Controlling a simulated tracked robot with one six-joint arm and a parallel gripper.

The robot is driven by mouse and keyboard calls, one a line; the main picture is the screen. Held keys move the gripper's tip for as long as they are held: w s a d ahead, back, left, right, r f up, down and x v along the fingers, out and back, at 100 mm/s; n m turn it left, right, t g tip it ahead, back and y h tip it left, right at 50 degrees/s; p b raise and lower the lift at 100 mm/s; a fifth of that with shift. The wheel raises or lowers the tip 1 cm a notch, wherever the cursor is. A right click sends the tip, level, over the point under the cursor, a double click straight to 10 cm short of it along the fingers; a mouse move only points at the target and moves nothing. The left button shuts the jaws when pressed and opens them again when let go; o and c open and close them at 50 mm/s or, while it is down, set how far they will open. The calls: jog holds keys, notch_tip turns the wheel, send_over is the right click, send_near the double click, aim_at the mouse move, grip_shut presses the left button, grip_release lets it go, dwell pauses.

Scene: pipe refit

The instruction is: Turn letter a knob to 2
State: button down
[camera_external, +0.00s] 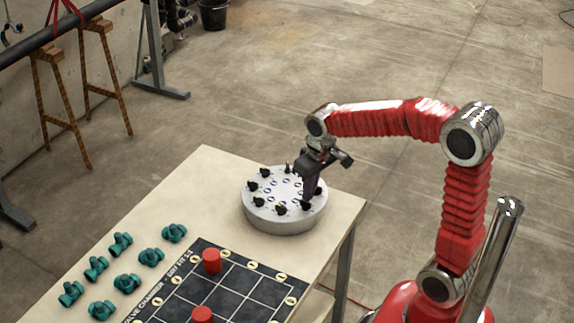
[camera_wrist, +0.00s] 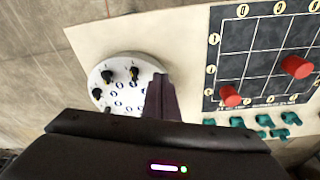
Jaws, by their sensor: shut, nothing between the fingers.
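A round grey-white dial plate (camera_external: 284,222) stands on the table near its far right corner. Several black knobs sit around its rim, such as one at the front (camera_external: 281,210), with blue-ringed marks inside them. The marks are too small to read, so I cannot tell which knob is letter a. My gripper (camera_external: 307,194) points down over the right side of the plate, its fingers shut. In the wrist view the dark fingers (camera_wrist: 161,100) cover the right part of the plate (camera_wrist: 105,70); black knobs (camera_wrist: 134,74) show on its upper left. I cannot tell if the fingertips touch a knob.
A black gridded board (camera_external: 228,285) with red cylinders (camera_external: 211,261) lies in front of the plate. Several green valve pieces (camera_external: 151,257) lie to its left. The table edge (camera_external: 357,215) is close to the plate's right. Trestles (camera_external: 62,110) stand at the back left.

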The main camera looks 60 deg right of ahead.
jog(key=m, duration=0.2)
send_near(265, 172)
jog(key=s+f, duration=0.1)
jog(key=s, duration=0.1)
jog(key=s+a+f, duration=0.1)
jog(key=s, duration=0.1)
jog(key=s+f, duration=0.1)
jog(key=s, duration=0.1)
jog(key=shift+s+a+f, duration=0.1)
jog(key=shift+a, duration=0.15)
jog(key=shift+m+h, duration=0.4)
jog(key=w+r, duration=0.1)
jog(key=w+d+r, duration=0.2)
jog(key=w, duration=0.1)
jog(key=shift+w+r, duration=0.1)
jog(key=shift+r, duration=0.15)
jog(key=shift+f, duration=0.15)
jog(key=shift+s+a+x, duration=0.15)
jog(key=shift+s+x, duration=0.05)
jog(key=shift+x, duration=0.9)
jog(key=shift+s+a+x, duration=0.1)
jog(key=shift+s+x, duration=0.1)
jog(key=shift+x, duration=0.95)
jog(key=shift+s+a+x, duration=0.15)
jog(key=shift+s+x, duration=0.05)
jog(key=shift+x, duration=0.9)
jog(key=shift+f, duration=0.15)
jog(key=shift+w+a, duration=0.35)
jog(key=shift+a, duration=0.4)
jog(key=shift+w+a, duration=0.45)
